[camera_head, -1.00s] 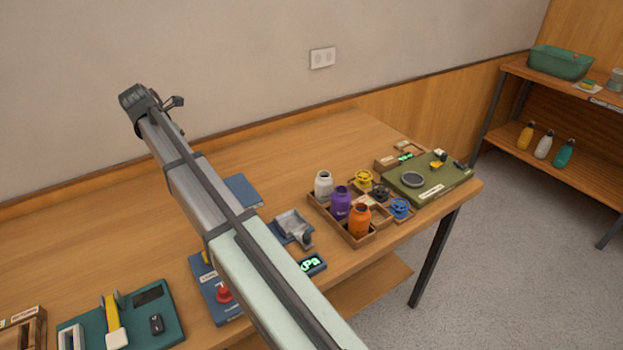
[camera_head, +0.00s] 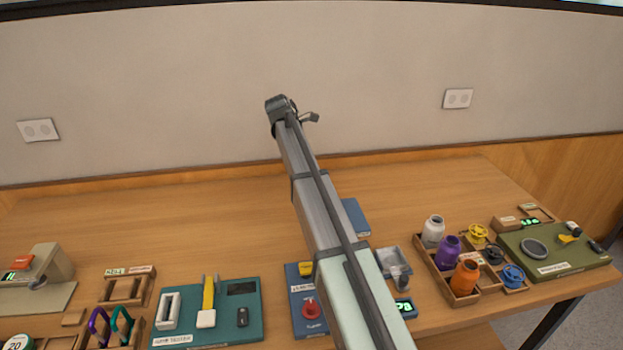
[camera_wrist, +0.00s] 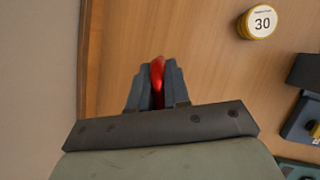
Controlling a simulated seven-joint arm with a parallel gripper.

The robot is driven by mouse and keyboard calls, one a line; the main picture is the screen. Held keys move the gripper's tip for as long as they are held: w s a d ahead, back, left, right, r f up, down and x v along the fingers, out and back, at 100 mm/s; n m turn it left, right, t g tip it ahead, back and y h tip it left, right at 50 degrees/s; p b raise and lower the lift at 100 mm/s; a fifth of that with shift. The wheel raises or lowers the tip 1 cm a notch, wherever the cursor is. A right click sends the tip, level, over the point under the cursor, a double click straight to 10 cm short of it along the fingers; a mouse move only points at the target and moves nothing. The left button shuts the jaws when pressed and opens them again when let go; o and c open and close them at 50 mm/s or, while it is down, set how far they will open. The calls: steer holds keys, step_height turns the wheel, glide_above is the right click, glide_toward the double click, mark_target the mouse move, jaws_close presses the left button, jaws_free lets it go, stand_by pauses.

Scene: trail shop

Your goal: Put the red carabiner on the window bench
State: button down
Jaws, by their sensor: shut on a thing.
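In the wrist view my gripper (camera_wrist: 156,95) is shut on the red carabiner (camera_wrist: 157,72). Only a narrow red part of it shows between the dark fingers; the rest is hidden. The gripper is over a wooden surface, close to a pale wall. In the head view my arm crosses the middle of the picture, and the fingers and the carabiner cannot be made out there. I cannot identify the window bench in either current view.
The long wooden table (camera_head: 150,225) holds a teal board (camera_head: 225,330), a blue board (camera_head: 297,278), a bottle tray (camera_head: 425,262) and an olive board (camera_head: 590,256). A round weight marked 30 (camera_wrist: 258,22) lies right of my gripper. The table's back strip is clear.

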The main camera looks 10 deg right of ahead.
steer(key=shift+f, duration=3.6)
steer(key=shift+f, duration=0.1)
steer(key=c, duration=1.1)
jaws_free()
steer(key=v, duration=1.2)
